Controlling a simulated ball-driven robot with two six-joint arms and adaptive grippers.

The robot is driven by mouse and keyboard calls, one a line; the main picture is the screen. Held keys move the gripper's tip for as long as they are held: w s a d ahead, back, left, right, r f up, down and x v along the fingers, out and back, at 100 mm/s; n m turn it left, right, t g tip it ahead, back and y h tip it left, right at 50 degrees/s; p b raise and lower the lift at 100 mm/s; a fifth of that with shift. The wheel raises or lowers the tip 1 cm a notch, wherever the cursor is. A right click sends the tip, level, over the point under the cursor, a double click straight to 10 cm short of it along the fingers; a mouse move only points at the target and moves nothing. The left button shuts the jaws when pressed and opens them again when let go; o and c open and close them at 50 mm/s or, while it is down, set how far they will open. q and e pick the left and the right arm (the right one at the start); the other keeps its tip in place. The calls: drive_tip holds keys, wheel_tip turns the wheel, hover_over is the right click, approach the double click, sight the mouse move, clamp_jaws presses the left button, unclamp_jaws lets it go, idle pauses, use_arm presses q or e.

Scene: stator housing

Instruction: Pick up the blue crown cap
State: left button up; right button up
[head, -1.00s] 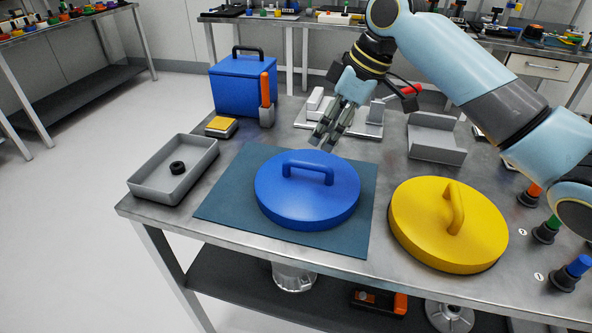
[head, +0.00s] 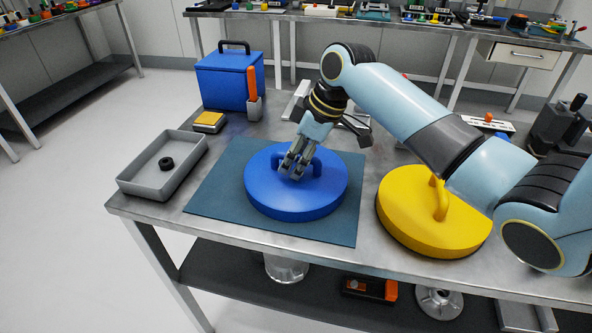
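The blue crown cap (head: 296,203) is a round blue lid with a bar handle on top. It lies flat on the dark teal mat (head: 220,190) on the metal table. My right gripper (head: 291,172) points down at the middle of the cap's handle (head: 316,167) and covers part of it. Its two fingers are close together at the handle bar; whether they are closed on it I cannot tell. My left gripper is not in view.
A yellow cap (head: 425,225) with a handle lies to the right, below my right arm. A grey tray (head: 140,184) holding a small black ring is at the left. A blue box (head: 222,85), an orange-handled tool (head: 253,90) and a yellow block (head: 209,119) stand behind.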

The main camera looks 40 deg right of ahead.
clamp_jaws()
drive_tip(key=shift+r, duration=0.1)
idle(0.4)
